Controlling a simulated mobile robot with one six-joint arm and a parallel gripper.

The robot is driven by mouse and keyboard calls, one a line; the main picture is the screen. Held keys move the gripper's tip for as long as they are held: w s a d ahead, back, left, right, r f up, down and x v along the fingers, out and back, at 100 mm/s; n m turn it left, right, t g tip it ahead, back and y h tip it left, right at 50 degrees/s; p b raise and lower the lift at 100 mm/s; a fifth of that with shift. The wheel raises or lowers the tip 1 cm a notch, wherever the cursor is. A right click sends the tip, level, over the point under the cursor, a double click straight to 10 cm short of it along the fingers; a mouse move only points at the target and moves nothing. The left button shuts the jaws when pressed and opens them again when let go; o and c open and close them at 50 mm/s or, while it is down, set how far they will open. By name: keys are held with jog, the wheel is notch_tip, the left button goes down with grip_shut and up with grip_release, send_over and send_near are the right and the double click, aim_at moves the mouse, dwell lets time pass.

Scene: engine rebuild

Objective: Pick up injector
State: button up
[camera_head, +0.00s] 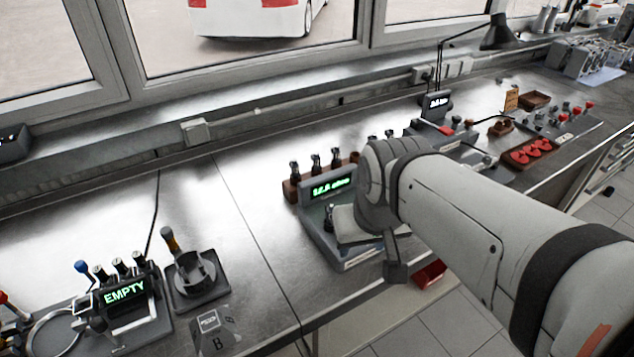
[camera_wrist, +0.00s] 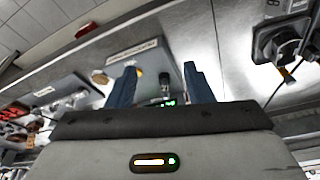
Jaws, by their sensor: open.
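Several dark injector-like parts stand upright in a brown rack (camera_head: 293,190) behind a grey station with a green display (camera_head: 332,186) in the head view. More tops show to the right, partly hidden behind my arm. In the wrist view my gripper (camera_wrist: 160,70) is open, with two blue fingers apart and nothing held between them. A dark part (camera_wrist: 164,82), perhaps an injector, shows between the fingers just above a green display (camera_wrist: 168,103). I cannot tell how far it is from the fingers. In the head view my arm covers the right of the station.
A holder with an "EMPTY" display (camera_head: 125,291) stands at the lower left, beside a round fixture (camera_head: 195,278) with a wooden-handled tool. A red bin (camera_head: 430,274) is below the bench edge. Red parts (camera_head: 531,151) lie farther right. Bare bench lies left of the station.

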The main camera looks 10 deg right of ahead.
jog(key=w+g, duration=0.2)
jog(key=w, duration=0.8)
jog(key=m+g, duration=0.1)
send_over(330, 205)
jog(key=f, duration=0.5)
jog(key=shift+s, duration=0.3)
jog(key=shift+w+f, duration=0.35)
jog(key=shift+f, duration=0.25)
notch_tip(330, 205, down, 7)
jog(key=shift+s+d+f+p, duration=0.15)
jog(key=shift+p, duration=0.5)
grip_shut()
